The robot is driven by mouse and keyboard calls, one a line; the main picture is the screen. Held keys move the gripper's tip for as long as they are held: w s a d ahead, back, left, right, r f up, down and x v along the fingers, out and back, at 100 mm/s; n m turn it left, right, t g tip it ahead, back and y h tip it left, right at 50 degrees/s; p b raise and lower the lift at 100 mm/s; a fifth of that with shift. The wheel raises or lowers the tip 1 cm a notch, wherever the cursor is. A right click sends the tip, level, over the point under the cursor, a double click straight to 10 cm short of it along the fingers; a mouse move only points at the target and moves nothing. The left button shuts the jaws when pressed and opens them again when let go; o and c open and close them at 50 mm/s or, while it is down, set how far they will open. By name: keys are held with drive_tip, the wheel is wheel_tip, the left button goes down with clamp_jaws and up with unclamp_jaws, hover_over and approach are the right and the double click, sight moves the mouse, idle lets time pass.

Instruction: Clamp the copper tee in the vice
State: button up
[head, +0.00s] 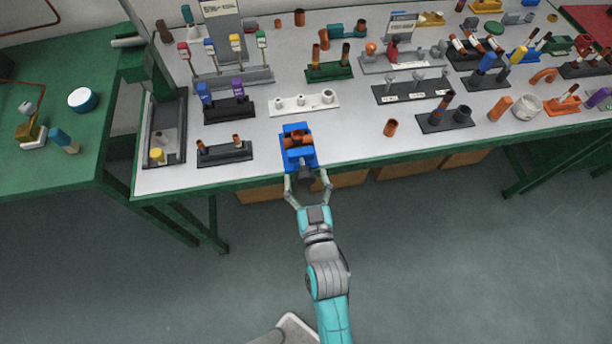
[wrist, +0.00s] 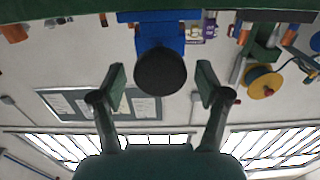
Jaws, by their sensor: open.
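The blue vice (head: 299,158) stands at the front edge of the grey-topped bench. The copper tee (head: 298,140) lies between its jaws; I cannot tell whether they press on it. A dark round knob (wrist: 160,70) sticks out of the vice's front, and the vice's blue body (wrist: 150,32) shows behind it in the wrist view. My gripper (head: 307,180) is open in front of the vice, one finger on each side of the knob. In the wrist view, my fingers (wrist: 160,86) stand apart from the knob with gaps on both sides. The tee is hidden there.
A black stand with copper pieces (head: 224,152) is left of the vice, and a white block with fittings (head: 304,103) is behind it. A loose copper piece (head: 390,127) lies to the right. The floor (head: 430,270) in front is clear.

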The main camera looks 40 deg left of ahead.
drive_tip(key=shift+w+a, duration=0.25)
drive_tip(key=shift+a, duration=0.05)
drive_tip(key=shift+c, duration=0.2)
drive_tip(key=c, duration=1.1)
drive_tip(key=shift+m, duration=0.3)
drive_tip(key=m, duration=0.5)
drive_tip(key=shift+w+d, duration=0.1)
drive_tip(key=m, duration=0.5)
drive_tip(key=shift+f+m, duration=0.1)
drive_tip(key=shift+m, duration=0.3)
